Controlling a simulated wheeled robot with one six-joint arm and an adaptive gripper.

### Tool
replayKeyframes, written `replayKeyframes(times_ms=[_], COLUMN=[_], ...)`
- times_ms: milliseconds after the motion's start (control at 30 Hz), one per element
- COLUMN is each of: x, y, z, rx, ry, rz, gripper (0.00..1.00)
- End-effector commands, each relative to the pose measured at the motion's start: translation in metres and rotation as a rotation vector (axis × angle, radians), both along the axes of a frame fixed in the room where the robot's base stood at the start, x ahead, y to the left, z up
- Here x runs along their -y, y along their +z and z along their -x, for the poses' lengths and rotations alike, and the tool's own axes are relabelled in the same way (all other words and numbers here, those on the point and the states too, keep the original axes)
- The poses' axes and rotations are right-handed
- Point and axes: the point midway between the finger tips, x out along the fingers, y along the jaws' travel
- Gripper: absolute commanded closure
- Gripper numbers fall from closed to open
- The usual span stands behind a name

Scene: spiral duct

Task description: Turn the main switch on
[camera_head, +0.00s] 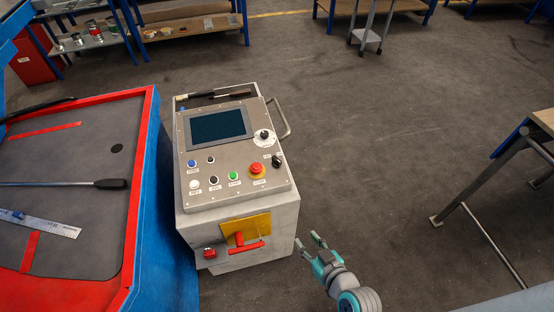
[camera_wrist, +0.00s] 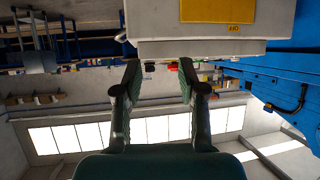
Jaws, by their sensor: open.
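A grey control console (camera_head: 238,205) stands left of centre in the head view. Its lower front carries a yellow plate (camera_head: 254,225) with a red T-shaped handle (camera_head: 240,244), and a small red knob (camera_head: 209,253) to the left. Which of these is the main switch is not readable. My gripper (camera_head: 308,243) is open and empty, to the right of the console front and apart from it. In the wrist view, which looks upside down, the open fingers (camera_wrist: 160,65) point toward the console, with the yellow plate (camera_wrist: 204,9) at the top edge.
The console's sloped top has a dark screen (camera_head: 217,125), several push buttons and a red emergency stop (camera_head: 257,170). A blue machine with a red rim (camera_head: 138,190) stands close on the left. A metal-legged table (camera_head: 480,182) is at right. Floor between is clear.

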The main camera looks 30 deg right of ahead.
Motion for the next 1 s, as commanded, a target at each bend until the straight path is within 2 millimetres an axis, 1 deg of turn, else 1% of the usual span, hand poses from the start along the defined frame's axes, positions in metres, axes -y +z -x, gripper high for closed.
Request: replayKeyframes(times_ms=[33, 200, 267, 300, 400, 500, 600, 733, 867, 1000], x=[0.006, 0.021, 0.028, 0.032, 0.043, 0.054, 0.063, 0.068, 0.068, 0.063], y=[0.002, 0.010, 0.016, 0.021, 0.035, 0.051, 0.063, 0.073, 0.074, 0.068], z=[-0.021, -0.077, -0.096, -0.109, -0.138, -0.162, -0.178, -0.188, -0.194, -0.208], rx=[0.005, 0.009, 0.014, 0.019, 0.034, 0.049, 0.063, 0.073, 0.076, 0.075], ry=[0.014, 0.092, 0.124, 0.146, 0.206, 0.261, 0.304, 0.339, 0.350, 0.351], rz=[0.000, 0.002, 0.006, 0.008, 0.020, 0.036, 0.049, 0.060, 0.063, 0.063], gripper=[0.59, 0.59, 0.59, 0.59, 0.59, 0.59, 0.59, 0.59, 0.59, 0.59])
